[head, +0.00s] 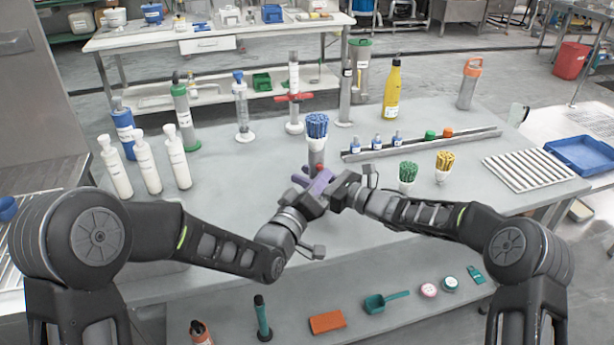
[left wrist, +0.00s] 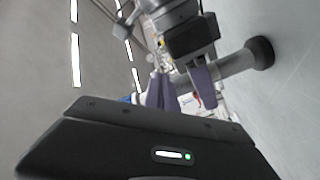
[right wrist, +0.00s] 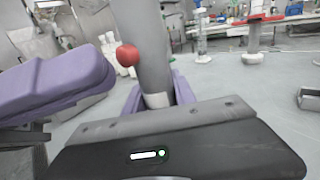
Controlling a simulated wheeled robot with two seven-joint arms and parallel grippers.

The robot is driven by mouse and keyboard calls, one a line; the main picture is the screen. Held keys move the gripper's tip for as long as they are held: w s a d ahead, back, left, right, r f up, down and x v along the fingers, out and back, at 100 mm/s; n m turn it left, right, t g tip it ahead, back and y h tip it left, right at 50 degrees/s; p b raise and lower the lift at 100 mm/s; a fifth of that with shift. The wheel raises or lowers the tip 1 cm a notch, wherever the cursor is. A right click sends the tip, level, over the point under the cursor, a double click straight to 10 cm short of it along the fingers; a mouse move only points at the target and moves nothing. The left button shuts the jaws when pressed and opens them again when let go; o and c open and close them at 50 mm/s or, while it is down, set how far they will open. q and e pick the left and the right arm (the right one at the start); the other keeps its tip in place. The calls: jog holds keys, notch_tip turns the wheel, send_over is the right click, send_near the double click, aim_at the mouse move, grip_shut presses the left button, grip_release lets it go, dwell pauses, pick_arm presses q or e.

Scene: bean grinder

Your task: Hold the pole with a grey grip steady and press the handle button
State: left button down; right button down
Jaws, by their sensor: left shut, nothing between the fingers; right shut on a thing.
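The pole (head: 316,157) stands upright at the table's middle, with a white collar and a bundle of blue sticks or bristles (head: 317,125) at its top. Its grey shaft (right wrist: 146,38) carries a red button (right wrist: 127,55); the button also shows in the head view (head: 319,167). My right gripper (right wrist: 155,100) is shut around the shaft below the button. My left gripper (left wrist: 160,90) is shut and empty; its purple fingers (right wrist: 60,82) point at the button from the left. I cannot tell whether they touch it. The pole's dark foot (left wrist: 260,52) shows in the left wrist view.
Similar pieces with green (head: 408,171) and yellow (head: 444,160) tops stand at right. A long rack (head: 420,145) with small bottles lies behind them. White bottles (head: 147,166) stand at left. The table is clear between the white bottles and the pole.

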pick_arm(q)
jog(key=shift+w, duration=0.1)
jog(key=shift+w+a, duration=0.2)
jog(key=shift+w, duration=0.15)
dwell(0.5)
jog(key=shift+s+d, duration=0.15)
jog(key=shift+s, duration=0.4)
jog(key=s, duration=0.1)
jog(key=s+d, duration=0.1)
jog(key=s, duration=0.1)
jog(key=s+d, duration=0.1)
jog(key=s, duration=0.1)
jog(key=shift+s, duration=0.25)
dwell(0.7)
